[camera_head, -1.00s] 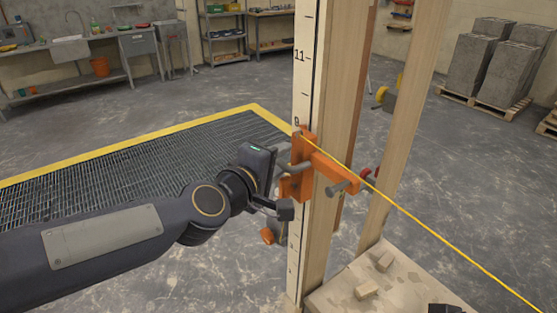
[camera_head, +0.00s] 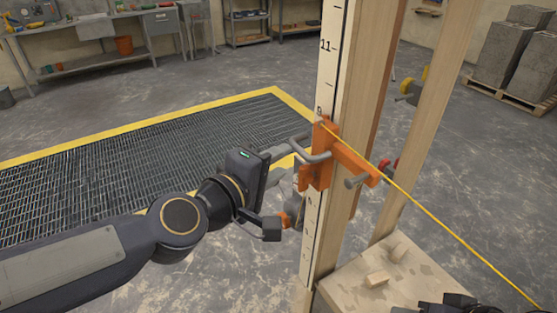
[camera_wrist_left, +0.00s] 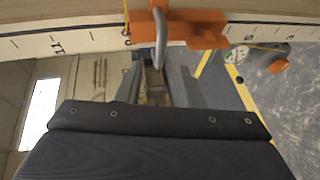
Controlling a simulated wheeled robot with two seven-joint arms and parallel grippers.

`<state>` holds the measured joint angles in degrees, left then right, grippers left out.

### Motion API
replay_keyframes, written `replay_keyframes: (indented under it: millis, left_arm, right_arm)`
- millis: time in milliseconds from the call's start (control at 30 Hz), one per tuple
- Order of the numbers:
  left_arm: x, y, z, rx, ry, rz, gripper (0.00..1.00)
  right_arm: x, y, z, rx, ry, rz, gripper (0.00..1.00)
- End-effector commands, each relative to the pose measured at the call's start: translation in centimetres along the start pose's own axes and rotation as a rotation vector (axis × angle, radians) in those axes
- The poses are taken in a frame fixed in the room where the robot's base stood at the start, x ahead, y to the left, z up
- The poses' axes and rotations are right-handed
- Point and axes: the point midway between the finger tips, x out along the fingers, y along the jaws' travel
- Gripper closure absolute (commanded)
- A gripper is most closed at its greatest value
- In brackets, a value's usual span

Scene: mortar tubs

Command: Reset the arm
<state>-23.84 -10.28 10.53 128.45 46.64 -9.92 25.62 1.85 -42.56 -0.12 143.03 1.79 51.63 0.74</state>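My left gripper (camera_head: 282,166) reaches from the left toward an orange clamp (camera_head: 322,172) on a white measuring board. Its two grey fingers are apart with nothing between them, just left of the clamp's bent grey handle (camera_head: 306,150). In the left wrist view, the open fingers (camera_wrist_left: 156,82) point at the orange clamp (camera_wrist_left: 200,28), and the handle (camera_wrist_left: 160,40) hangs ahead of the gap. A dark part of my right arm (camera_head: 450,304) shows at the bottom right edge; its fingers cannot be made out.
A wooden post (camera_head: 368,110) stands behind the measuring board (camera_head: 333,60). A yellow string (camera_head: 445,232) runs from the clamp to the lower right. A wooden board (camera_head: 375,285) with small blocks lies below. A yellow-edged floor grate (camera_head: 110,160) is at left, and floor around it is clear.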

Motion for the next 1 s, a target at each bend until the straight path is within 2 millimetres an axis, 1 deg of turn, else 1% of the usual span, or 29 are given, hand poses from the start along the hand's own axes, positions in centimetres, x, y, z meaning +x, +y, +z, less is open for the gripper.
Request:
replay_keyframes:
  millis: [233, 267, 333, 367, 433, 467, 500, 567, 600, 700, 800, 833, 900, 1000]
  left_arm:
    - [-0.2, -0.2, -0.2, 0.016, -0.003, -0.004, 0.66]
    - [-0.5, -0.4, -0.4, 0.035, -0.007, -0.01, 0.66]
    - [-1.7, -1.5, -1.1, 0.112, -0.029, -0.038, 0.66]
    - [-2.5, -2.3, -1.4, 0.159, -0.043, -0.059, 0.66]
    - [-4.8, -4.9, -2.2, 0.295, -0.086, -0.133, 0.66]
    - [-6.0, -6.3, -2.6, 0.358, -0.108, -0.175, 0.66]
    - [-7.8, -8.4, -3.0, 0.437, -0.139, -0.24, 0.66]
    - [-10.3, -11.5, -3.4, 0.535, -0.188, -0.338, 0.66]
    - [-11.9, -13.4, -3.5, 0.587, -0.22, -0.401, 0.66]
    - [-15.4, -17.3, -3.6, 0.677, -0.293, -0.539, 0.66]
    - [-18.0, -19.8, -3.6, 0.721, -0.347, -0.636, 0.66]
    - [-18.5, -20.3, -3.5, 0.729, -0.359, -0.656, 0.66]
    - [-19.3, -21.0, -3.5, 0.74, -0.379, -0.684, 0.66]
    - [-19.6, -21.3, -3.4, 0.744, -0.389, -0.697, 0.66]
  right_arm:
    - [0.0, 0.0, 0.0, 0.0, 0.0, 0.0, 0.56]
    - [0.0, 0.0, 0.0, 0.0, 0.0, 0.0, 0.56]
    - [0.0, 0.0, 0.0, 0.0, 0.0, 0.0, 0.56]
    - [0.0, 0.0, 0.0, 0.0, 0.0, 0.0, 0.56]
    - [0.0, 0.0, 0.0, 0.0, 0.0, 0.0, 0.56]
    - [0.0, 0.0, 0.0, 0.0, 0.0, 0.0, 0.56]
    - [0.0, 0.0, 0.0, 0.0, 0.0, 0.0, 0.56]
    - [0.0, 0.0, 0.0, 0.0, 0.0, 0.0, 0.56]
    - [0.0, 0.0, 0.0, 0.0, 0.0, 0.0, 0.56]
    - [0.0, 0.0, 0.0, 0.0, 0.0, 0.0, 0.56]
    - [0.0, 0.0, 0.0, 0.0, 0.0, 0.0, 0.56]
    - [0.0, 0.0, 0.0, 0.0, 0.0, 0.0, 0.56]
    - [0.0, 0.0, 0.0, 0.0, 0.0, 0.0, 0.56]
    - [0.0, 0.0, 0.0, 0.0, 0.0, 0.0, 0.56]
